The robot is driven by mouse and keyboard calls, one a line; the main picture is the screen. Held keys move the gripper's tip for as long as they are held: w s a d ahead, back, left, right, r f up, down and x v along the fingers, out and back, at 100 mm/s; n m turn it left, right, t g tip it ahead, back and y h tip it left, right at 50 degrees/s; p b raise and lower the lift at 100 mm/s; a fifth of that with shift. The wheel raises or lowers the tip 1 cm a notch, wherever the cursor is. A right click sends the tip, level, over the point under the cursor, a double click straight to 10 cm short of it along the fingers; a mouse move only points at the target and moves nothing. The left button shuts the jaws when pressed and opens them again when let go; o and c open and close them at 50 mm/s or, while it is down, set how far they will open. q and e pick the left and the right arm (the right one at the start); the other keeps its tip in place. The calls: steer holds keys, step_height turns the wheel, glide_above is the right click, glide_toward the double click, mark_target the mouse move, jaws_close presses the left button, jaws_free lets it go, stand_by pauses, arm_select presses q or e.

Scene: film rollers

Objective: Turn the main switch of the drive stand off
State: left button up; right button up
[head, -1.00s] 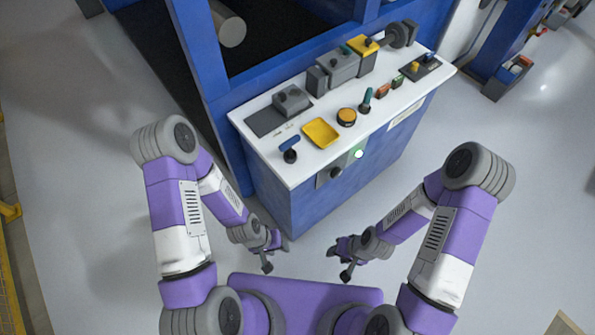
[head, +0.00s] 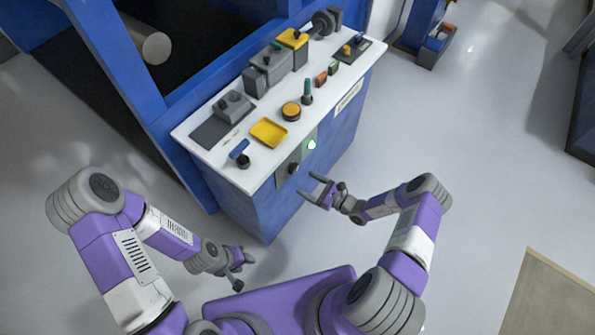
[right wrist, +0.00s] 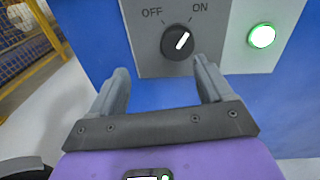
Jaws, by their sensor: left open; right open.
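The main switch is a black rotary knob (right wrist: 177,41) on a grey plate (right wrist: 150,62), with OFF marked at its left and ON at its right. Its white pointer line tilts up to the right, towards ON. The knob also shows in the head view (head: 293,168) on the front of the blue drive stand (head: 268,207). A green lamp (right wrist: 261,36) beside it is lit. My right gripper (right wrist: 161,78) is open and empty, close in front of and below the knob, apart from it. My left gripper (head: 243,271) is open and empty, low at the left, away from the stand.
The stand's white top (head: 222,157) carries a yellow tray (head: 269,132), an orange-topped round button (head: 291,110), a blue-handled lever (head: 239,150) and several other small items. A yellow fence (right wrist: 38,35) is at the left of the wrist view.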

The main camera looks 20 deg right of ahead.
mark_target(296, 170)
steer(key=shift+m+t+h, duration=0.4)
steer(key=shift+t, duration=0.2)
steer(key=w+a, duration=0.1)
steer(key=w, duration=0.1)
steer(key=w+a+b, duration=0.1)
steer(key=w, duration=0.1)
steer(key=w+a, duration=0.1)
steer(key=w, duration=0.2)
steer(key=shift+r, duration=0.15)
steer(key=shift+s, duration=0.1)
steer(key=c, duration=1.1)
